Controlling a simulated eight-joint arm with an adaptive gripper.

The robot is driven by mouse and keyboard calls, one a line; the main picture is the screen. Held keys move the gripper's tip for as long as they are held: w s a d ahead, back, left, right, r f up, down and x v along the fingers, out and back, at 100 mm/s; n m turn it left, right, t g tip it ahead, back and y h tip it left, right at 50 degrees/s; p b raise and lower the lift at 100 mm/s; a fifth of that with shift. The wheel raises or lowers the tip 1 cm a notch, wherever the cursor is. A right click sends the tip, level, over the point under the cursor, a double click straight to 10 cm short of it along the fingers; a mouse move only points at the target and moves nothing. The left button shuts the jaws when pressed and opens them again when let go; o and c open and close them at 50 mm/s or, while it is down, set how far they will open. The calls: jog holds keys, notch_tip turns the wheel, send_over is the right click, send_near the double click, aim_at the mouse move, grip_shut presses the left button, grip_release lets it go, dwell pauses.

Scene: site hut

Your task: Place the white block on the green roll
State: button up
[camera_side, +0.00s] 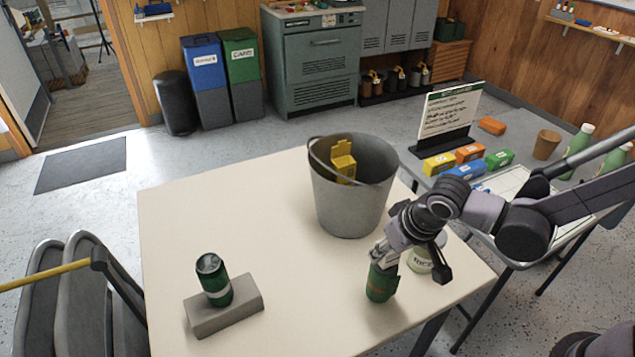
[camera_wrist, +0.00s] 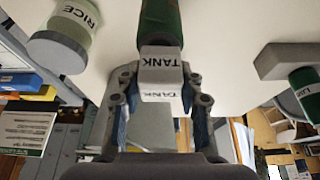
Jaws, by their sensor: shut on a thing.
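The white block (camera_wrist: 160,63), labelled TANK, is between the fingers of my gripper (camera_wrist: 158,82) in the wrist view. My gripper is shut on it. The green roll (camera_wrist: 160,20) is right beyond the block in line with it; whether they touch or a small gap remains I cannot tell. In the side view the green roll (camera_side: 381,284) stands upright near the table's front right, with my gripper (camera_side: 384,256) pointing down directly over its top. The block is mostly hidden by the fingers there.
A green can (camera_side: 214,280) stands on a grey block (camera_side: 240,312) at left. The table's (camera_side: 240,210) middle is clear.

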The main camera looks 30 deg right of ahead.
jog(key=shift+f, duration=0.55)
jog(key=shift+f, duration=0.15)
jog(key=o, duration=1.2)
jog(key=v, duration=1.2)
jog(key=s+d+r+t, duration=0.1)
jog(key=s+d+t, duration=0.1)
jog(key=d, duration=1.3)
jog(key=shift+r+t, duration=0.3)
jog(key=shift+r, duration=0.1)
